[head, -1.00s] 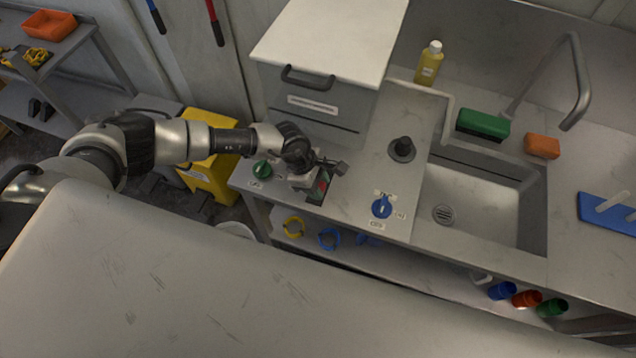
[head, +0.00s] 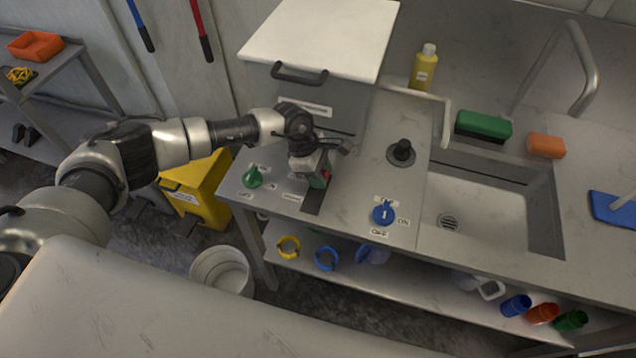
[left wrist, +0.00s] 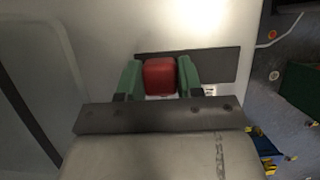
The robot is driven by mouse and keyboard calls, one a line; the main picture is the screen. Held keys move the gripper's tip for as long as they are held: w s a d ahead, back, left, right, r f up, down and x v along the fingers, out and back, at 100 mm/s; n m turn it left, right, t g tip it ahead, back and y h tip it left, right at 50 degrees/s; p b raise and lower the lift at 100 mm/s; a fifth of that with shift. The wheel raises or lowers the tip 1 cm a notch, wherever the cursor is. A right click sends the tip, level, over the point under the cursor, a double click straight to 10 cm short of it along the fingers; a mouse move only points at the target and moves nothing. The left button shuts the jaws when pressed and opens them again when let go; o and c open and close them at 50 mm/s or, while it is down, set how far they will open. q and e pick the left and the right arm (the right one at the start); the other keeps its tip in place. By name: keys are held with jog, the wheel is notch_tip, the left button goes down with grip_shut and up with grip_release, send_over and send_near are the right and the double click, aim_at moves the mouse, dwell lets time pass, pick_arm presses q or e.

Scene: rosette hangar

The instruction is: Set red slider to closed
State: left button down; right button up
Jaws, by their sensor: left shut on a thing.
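The red slider (left wrist: 160,76) shows in the left wrist view between the two green fingertips of my left gripper (left wrist: 160,78). The fingers are shut on its knob. The dark slot plate of the slider (left wrist: 222,62) runs to both sides of the knob, longer to the right in that view. In the head view my left gripper (head: 321,180) is over the slider plate (head: 313,202) on the counter, between the green knob (head: 252,178) and the blue knob (head: 383,212). Its body hides most of the slider there. My right gripper is not in view.
A grey drawer unit (head: 315,90) with a white top stands just behind my left gripper. A yellow bin (head: 197,190) and a white bucket (head: 222,272) stand on the floor at left.

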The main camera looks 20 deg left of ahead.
pick_arm(q)
jog(key=c, duration=1.1)
grip_release()
jog(key=shift+w+r, duration=0.2)
jog(key=o, duration=0.4)
jog(key=shift+w+f, duration=0.1)
jog(key=shift+f, duration=0.05)
jog(key=b+v, duration=0.2)
jog(key=v, duration=0.8)
jog(key=shift+a+r+b, duration=0.2)
jog(key=shift+r+b, duration=0.15)
jog(key=shift+b, duration=0.05)
